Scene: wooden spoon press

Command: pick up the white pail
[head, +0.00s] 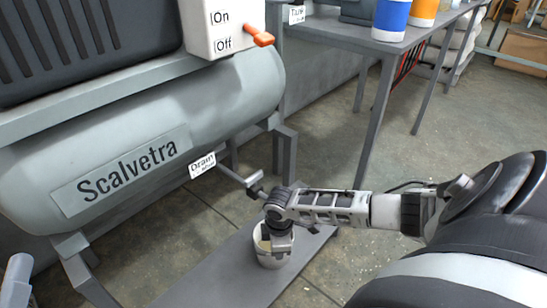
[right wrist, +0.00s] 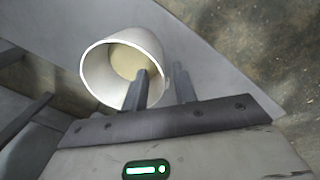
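The white pail (head: 272,250) stands upright on a grey flat board below the tank, as far as I can tell. In the right wrist view, the pail (right wrist: 98,75) shows its round mouth and pale inside. My right gripper (head: 278,232) points down at the pail's rim from above. In the right wrist view, one finger of the right gripper (right wrist: 161,82) is inside the mouth and the other is outside. The pail's wall lies between the fingers, with a narrow gap showing beside the inner finger.
A grey tank (head: 240,95) marked "Scalvetra" fills the left, with a drain valve (head: 254,186) close to my right wrist. The grey board (head: 220,270) lies beneath. A metal table (head: 350,32) with blue and orange containers stands behind.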

